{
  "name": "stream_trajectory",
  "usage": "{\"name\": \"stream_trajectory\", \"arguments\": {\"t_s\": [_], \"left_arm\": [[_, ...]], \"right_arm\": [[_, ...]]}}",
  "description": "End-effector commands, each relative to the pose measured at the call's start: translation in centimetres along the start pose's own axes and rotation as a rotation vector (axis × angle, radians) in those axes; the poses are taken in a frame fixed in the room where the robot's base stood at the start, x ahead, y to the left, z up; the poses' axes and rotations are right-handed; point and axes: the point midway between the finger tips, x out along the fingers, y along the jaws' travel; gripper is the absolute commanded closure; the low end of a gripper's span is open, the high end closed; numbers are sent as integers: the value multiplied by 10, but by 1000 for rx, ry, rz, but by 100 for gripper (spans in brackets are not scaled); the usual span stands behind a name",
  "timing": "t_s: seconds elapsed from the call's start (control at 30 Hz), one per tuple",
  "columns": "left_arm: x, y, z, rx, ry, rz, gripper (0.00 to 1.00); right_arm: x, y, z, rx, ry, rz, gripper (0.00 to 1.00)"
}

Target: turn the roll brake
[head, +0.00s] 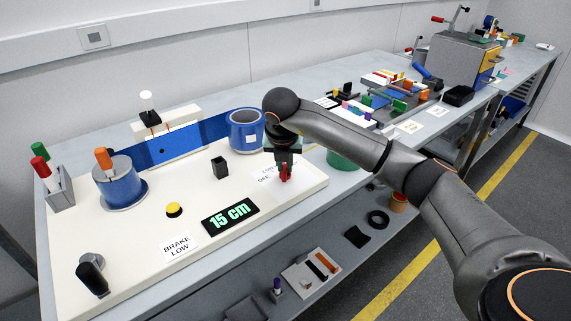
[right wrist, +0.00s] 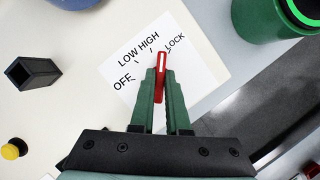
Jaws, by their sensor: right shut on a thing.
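The roll brake is a red lever knob (right wrist: 161,80) with a white line, standing on a white label card (right wrist: 130,62) marked OFF, LOW, HIGH and LOCK. My right gripper (right wrist: 160,88) has its green fingers shut on the knob, one on each side. The knob's tip points up the picture, between the HIGH and LOCK marks; its exact setting is hard to tell. In the head view the red knob (head: 285,173) shows below my right gripper (head: 284,163). A sign reading BRAKE LOW (head: 179,246) lies on the cream board. My left gripper is not in view.
A yellow button (head: 174,209), a black square holder (head: 220,167) and a blue roll (head: 247,130) stand on the board (head: 130,262). A green bin (right wrist: 270,18) is close right of the knob.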

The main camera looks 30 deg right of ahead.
Motion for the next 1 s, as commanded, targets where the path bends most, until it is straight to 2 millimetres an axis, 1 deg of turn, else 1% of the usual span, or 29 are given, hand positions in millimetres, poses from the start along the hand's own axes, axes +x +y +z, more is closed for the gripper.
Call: {"name": "stream_trajectory", "arguments": {"t_s": [0.2, 0.4, 0.63, 1.0], "left_arm": [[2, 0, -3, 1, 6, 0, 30], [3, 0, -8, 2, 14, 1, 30], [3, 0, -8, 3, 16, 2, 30], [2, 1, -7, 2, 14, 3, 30]], "right_arm": [[-1, 2, 1, 149, -2, -60, 100], [-1, 2, 1, 240, -1, -97, 100], [-1, 2, 1, 291, -1, -117, 100], [-1, 2, 1, 303, -1, -122, 100]]}}
